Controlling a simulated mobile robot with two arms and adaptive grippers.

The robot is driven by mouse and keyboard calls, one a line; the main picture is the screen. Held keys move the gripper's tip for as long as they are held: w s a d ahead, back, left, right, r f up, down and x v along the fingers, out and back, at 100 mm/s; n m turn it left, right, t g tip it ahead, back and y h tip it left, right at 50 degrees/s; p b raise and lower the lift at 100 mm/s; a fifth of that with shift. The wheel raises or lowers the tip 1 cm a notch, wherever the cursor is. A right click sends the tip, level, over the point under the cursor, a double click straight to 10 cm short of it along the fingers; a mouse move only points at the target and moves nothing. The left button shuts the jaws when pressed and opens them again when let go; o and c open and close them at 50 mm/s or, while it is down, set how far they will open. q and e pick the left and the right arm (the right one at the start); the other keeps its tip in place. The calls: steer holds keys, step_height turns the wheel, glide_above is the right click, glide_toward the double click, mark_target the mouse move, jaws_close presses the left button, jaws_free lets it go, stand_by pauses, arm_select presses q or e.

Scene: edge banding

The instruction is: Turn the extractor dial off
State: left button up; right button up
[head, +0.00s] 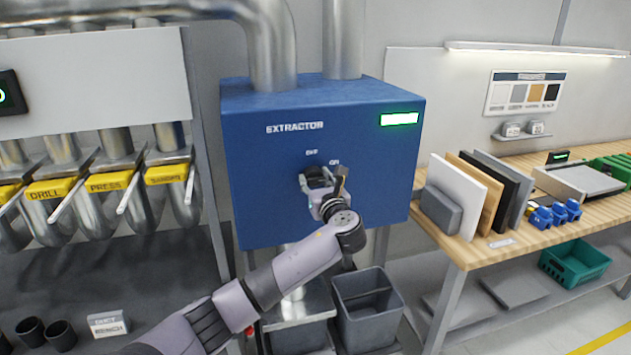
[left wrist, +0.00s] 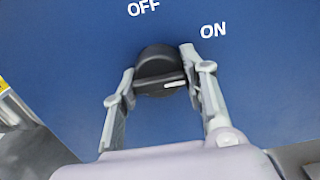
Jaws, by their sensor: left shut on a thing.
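The blue extractor box (head: 260,205) hangs on the wall, with a black dial (head: 316,175) on its front. In the left wrist view the dial (left wrist: 155,62) is a round black knob with a raised bar. A white mark is at the bar's right end, on the ON side. The OFF label (left wrist: 143,7) is above the dial and the ON label (left wrist: 213,30) is at its upper right. My left gripper (head: 324,186) is shut on the dial, one finger at each side, also in the left wrist view (left wrist: 158,75). My right gripper is not in view.
A green lit display (head: 399,119) is at the box's upper right. Grey bins (head: 367,305) stand below. Ducts with yellow labelled gates (head: 110,181) are at left. A wooden bench (head: 470,246) with upright boards is at right.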

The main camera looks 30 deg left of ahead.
arm_select(q)
steer(key=n+b, duration=0.1)
steer(key=n, duration=0.3)
steer(key=shift+d+f, duration=0.1)
steer(key=shift+f, duration=0.05)
steer(key=n+b, duration=0.2)
steer(key=n, duration=0.2)
steer(key=shift+n+b, duration=0.3)
steer(key=shift+b, duration=0.1)
steer(key=n+b, duration=0.3)
steer(key=n, duration=0.2)
steer(key=shift+w, duration=0.1)
steer(key=shift+n+b, duration=1.4)
steer(key=shift+n, duration=0.7)
steer(key=shift+r, duration=0.2)
